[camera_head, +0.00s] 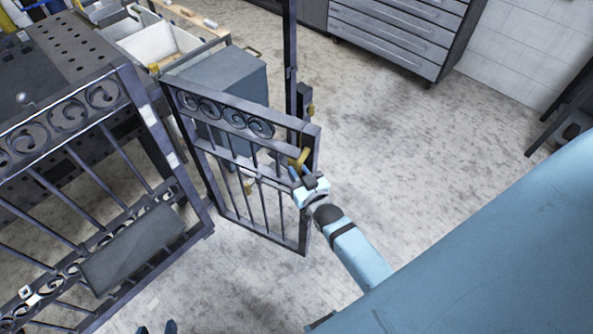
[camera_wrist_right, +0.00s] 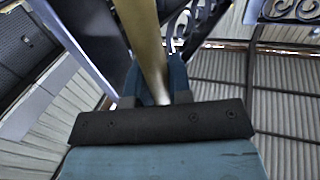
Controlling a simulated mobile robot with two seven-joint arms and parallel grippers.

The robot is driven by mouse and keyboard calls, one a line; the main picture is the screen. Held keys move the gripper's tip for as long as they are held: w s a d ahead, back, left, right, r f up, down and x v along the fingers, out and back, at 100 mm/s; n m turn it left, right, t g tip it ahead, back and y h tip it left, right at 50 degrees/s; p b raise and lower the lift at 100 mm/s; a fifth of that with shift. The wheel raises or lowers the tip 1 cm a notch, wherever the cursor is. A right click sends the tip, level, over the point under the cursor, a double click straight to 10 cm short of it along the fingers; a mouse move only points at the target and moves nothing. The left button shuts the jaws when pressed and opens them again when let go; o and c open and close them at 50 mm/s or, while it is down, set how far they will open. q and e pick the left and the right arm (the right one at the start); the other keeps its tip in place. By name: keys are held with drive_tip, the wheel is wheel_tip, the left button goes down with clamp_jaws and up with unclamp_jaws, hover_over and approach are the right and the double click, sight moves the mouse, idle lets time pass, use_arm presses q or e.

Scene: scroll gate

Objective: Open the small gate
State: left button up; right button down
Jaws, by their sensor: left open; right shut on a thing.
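The small gate (camera_head: 222,104) is a dark metal frame with scrolls along its top and upright bars below, in the middle of the head view. A brass handle (camera_head: 301,157) sits near its right edge. My right gripper (camera_head: 305,178) is shut on this handle. In the right wrist view the brass bar (camera_wrist_right: 146,40) runs between the fingers (camera_wrist_right: 155,82). A dark post (camera_head: 290,45) stands behind the gate's right edge; I cannot tell how wide any gap there is. My left gripper (camera_head: 156,328) is open and empty at the bottom edge, only its fingertips showing.
A larger scrolled metal panel (camera_head: 155,125) stands at the left. Behind the gate are a grey box (camera_head: 225,75) and a white bin (camera_head: 160,42). A drawer cabinet (camera_head: 390,35) stands at the back. The floor (camera_head: 420,140) at the right is clear.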

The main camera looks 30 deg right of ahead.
drive_tip(key=shift+s+d+f, duration=0.2)
drive_tip(key=shift+s+f, duration=0.05)
drive_tip(key=c, duration=1.3)
unclamp_jaws()
drive_tip(key=shift+o, duration=1.2)
drive_tip(key=shift+s+r, duration=0.1)
drive_tip(key=shift+r, duration=0.1)
drive_tip(key=shift+s+a, duration=0.1)
drive_tip(key=shift+a, duration=0.05)
drive_tip(key=s+b, duration=0.1)
drive_tip(key=s, duration=1.2)
drive_tip(key=shift+s+a+b, duration=0.15)
drive_tip(key=shift+s+b, duration=0.15)
drive_tip(key=shift+b, duration=0.1)
